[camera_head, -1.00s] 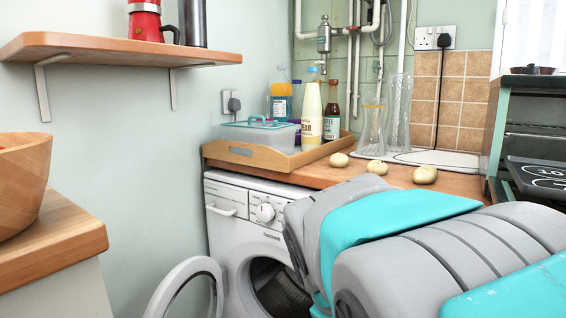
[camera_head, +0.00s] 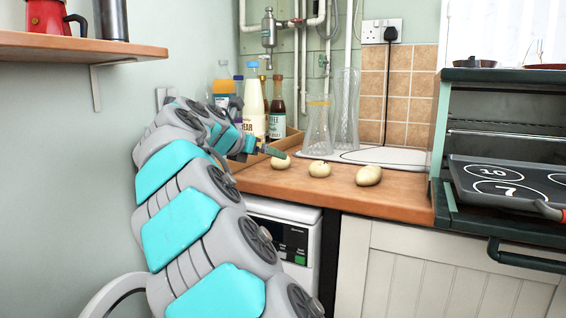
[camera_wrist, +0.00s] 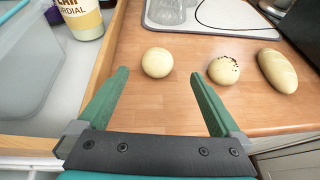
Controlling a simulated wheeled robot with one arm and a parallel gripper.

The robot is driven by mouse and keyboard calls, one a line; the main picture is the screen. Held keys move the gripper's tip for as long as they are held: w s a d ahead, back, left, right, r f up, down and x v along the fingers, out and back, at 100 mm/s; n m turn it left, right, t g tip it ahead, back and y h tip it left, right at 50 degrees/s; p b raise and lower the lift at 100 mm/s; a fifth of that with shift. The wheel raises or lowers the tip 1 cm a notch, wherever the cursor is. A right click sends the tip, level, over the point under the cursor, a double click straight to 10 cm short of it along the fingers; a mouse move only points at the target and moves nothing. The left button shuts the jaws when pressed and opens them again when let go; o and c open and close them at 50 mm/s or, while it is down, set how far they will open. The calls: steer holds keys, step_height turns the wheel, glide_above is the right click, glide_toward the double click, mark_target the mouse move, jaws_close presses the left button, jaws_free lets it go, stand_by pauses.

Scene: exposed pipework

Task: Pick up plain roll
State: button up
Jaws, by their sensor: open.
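Three rolls lie in a row on the wooden counter. The left one is a plain round roll (camera_head: 280,161), pale and smooth, and in the wrist view it (camera_wrist: 157,62) is just beyond my fingertips, between their lines. The middle one is a round roll with dark specks (camera_wrist: 223,70), also seen in the head view (camera_head: 319,169). The right one is a plain oblong roll (camera_wrist: 277,71), also in the head view (camera_head: 368,176). My gripper (camera_wrist: 160,74) is open and empty, its green fingers apart above the counter. In the head view my arm partly hides it (camera_head: 262,151).
A wooden tray (camera_wrist: 103,48) with bottles and a clear box borders the gripper's left. Glass vases (camera_head: 319,128) stand on the drainer (camera_head: 390,156) behind the rolls. An oven with a dark baking tray (camera_head: 505,184) is at the right. The counter front is clear.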

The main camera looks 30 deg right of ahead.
mark_target(276, 159)
steer(key=x, duration=0.2)
steer(key=shift+w+d, duration=0.15)
steer(key=shift+d, duration=0.1)
steer(key=shift+a+f+x, duration=0.1)
steer(key=shift+f+x, duration=0.05)
steer(key=shift+x, duration=1.25)
steer(key=shift+a+f+x, duration=0.1)
steer(key=shift+x, duration=1.25)
steer(key=shift+w, duration=0.15)
steer(key=shift+c, duration=0.2)
steer(key=c, duration=1.3)
steer(key=shift+r, duration=0.15)
